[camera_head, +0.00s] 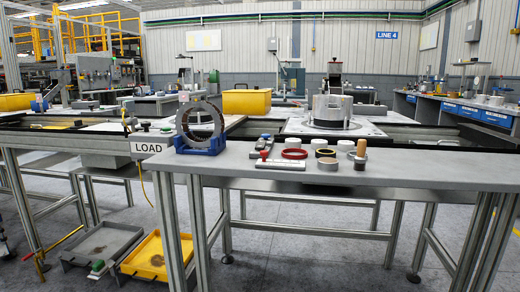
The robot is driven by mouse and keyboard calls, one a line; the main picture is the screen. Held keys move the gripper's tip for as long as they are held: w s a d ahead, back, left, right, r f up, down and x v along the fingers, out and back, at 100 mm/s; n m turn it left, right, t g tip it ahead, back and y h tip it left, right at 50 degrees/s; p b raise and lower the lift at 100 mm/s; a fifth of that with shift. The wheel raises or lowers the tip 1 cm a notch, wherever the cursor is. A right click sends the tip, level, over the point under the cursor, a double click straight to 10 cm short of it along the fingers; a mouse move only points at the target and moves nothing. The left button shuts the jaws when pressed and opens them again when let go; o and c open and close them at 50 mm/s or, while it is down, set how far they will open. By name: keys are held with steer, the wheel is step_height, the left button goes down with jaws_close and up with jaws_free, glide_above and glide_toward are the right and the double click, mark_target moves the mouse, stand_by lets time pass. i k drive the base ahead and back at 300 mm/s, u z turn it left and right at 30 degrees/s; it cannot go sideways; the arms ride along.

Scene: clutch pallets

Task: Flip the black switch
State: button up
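I cannot pick out a black switch with certainty in the head view. A small dark fitting (129,121) with a yellow cable sits by the conveyor rail, just above the LOAD sign (149,148). It is too small to tell whether it is a switch. Grey control cabinets (96,72) stand at the back left, and their controls are too small to read. My gripper and arm are not in view.
A grey table (420,172) stands in front, holding a metal ring (199,122) in a blue cradle (199,146), a red ring (294,154) and a wooden-handled tool (361,150). A yellow tray (152,255) lies on the floor. Open floor (310,262) shows beneath the table.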

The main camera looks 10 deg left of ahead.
mark_target(261, 145)
steer(key=k, duration=0.6)
steer(key=u, duration=0.6)
steer(key=i, duration=0.95)
steer(key=z, duration=0.55)
